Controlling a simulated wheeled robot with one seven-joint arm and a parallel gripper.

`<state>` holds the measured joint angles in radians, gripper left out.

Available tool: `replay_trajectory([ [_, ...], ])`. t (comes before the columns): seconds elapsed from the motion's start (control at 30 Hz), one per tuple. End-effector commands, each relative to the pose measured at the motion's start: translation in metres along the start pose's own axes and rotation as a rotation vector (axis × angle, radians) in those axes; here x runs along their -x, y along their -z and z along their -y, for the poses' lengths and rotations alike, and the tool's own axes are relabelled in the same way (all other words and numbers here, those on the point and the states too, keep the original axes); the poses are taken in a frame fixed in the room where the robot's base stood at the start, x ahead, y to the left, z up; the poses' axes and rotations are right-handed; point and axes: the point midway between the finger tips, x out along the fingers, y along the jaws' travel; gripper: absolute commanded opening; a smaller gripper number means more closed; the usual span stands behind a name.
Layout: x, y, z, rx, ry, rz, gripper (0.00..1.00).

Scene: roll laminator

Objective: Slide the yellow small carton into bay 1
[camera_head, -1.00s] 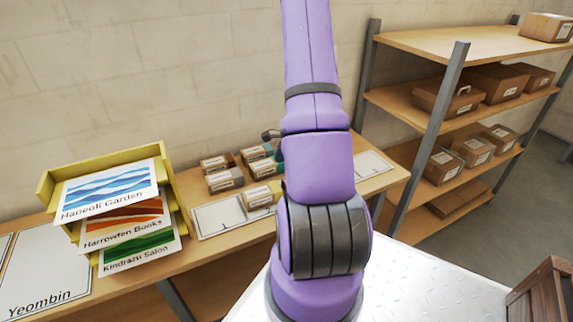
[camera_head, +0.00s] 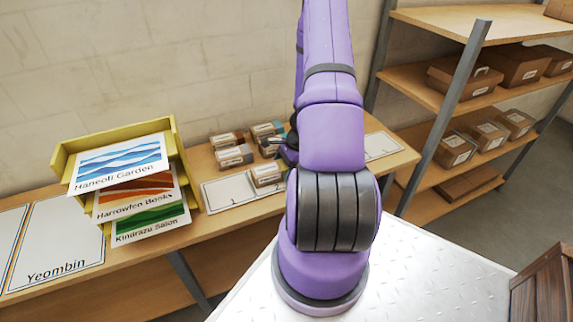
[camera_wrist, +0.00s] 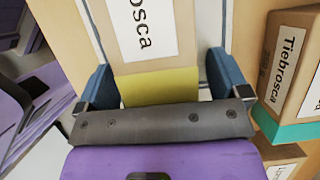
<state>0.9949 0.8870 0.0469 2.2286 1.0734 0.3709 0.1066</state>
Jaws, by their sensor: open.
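The yellow small carton (camera_wrist: 160,86) is a tan box with a yellow end band and a white label ending in "osca". In the wrist view my gripper (camera_wrist: 158,66) is open, with one blue finger on each side of the carton near its yellow end. A gap shows on the right side; contact on the left is unclear. In the head view a carton (camera_head: 267,175), apparently this one, sits on the right part of the white bay board, partly beside my arm. Bay 1 (camera_head: 226,188) is the bare left part of that board.
Several tan cartons (camera_head: 234,157) stand behind the board. A teal-banded carton (camera_wrist: 292,70) labelled Tiebrosca is close to my right finger in the wrist view. A yellow tray rack (camera_head: 60,163) stands left on the table. A shelf with boxes (camera_head: 480,82) is at right.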

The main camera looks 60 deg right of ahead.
Motion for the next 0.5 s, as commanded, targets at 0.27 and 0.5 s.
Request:
replay_trajectory([
  [0.27, 0.0002, 0.0000, 0.0001, 0.000, 0.000, 0.000, 0.73],
  [0.5, 0.0002, -0.0001, 0.0001, 0.000, 0.000, 0.000, 0.33],
])
